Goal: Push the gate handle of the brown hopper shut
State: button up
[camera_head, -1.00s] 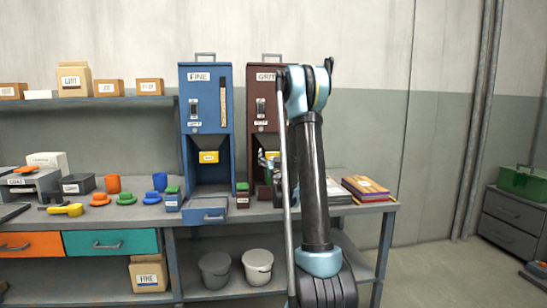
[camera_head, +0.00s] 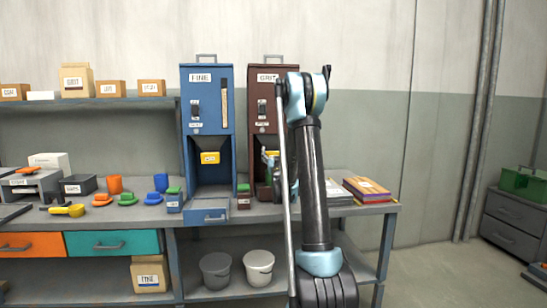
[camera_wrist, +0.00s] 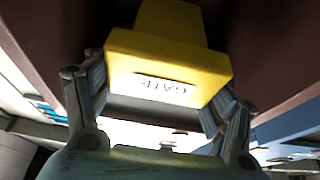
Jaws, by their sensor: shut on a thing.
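The brown hopper (camera_head: 263,113), labelled GRIT, stands on the bench right of the blue hopper, partly hidden by my arm. Its yellow gate handle (camera_wrist: 170,65) fills the upper middle of the wrist view, its GATE label upside down. My gripper (camera_wrist: 160,115) has a finger on each side of the handle and is shut on it. In the head view my gripper (camera_head: 271,163) is small at the hopper's front, with a bit of yellow showing. How far the gate is open cannot be told.
The blue FINE hopper (camera_head: 208,125), with its own yellow handle (camera_head: 210,158), stands close on the left. Books (camera_head: 366,189) lie to the right. Two buckets (camera_head: 258,267) stand on the lower shelf.

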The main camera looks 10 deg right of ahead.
jog(key=o, duration=1.5)
jog(key=shift+w, duration=0.15)
jog(key=v, duration=1.2)
jog(key=shift+f, duration=0.2)
jog(key=shift+r, duration=0.1)
jog(key=s+f+g, duration=0.5)
jog(key=s+g, duration=0.1)
jog(key=s, duration=1)
jog(key=s+f+g, duration=0.6)
jog(key=s+g, duration=0.1)
jog(key=s, duration=1)
jog(key=s+f+g, duration=0.6)
jog(key=s+g, duration=0.1)
jog(key=s, duration=1)
jog(key=shift+f, duration=0.2)
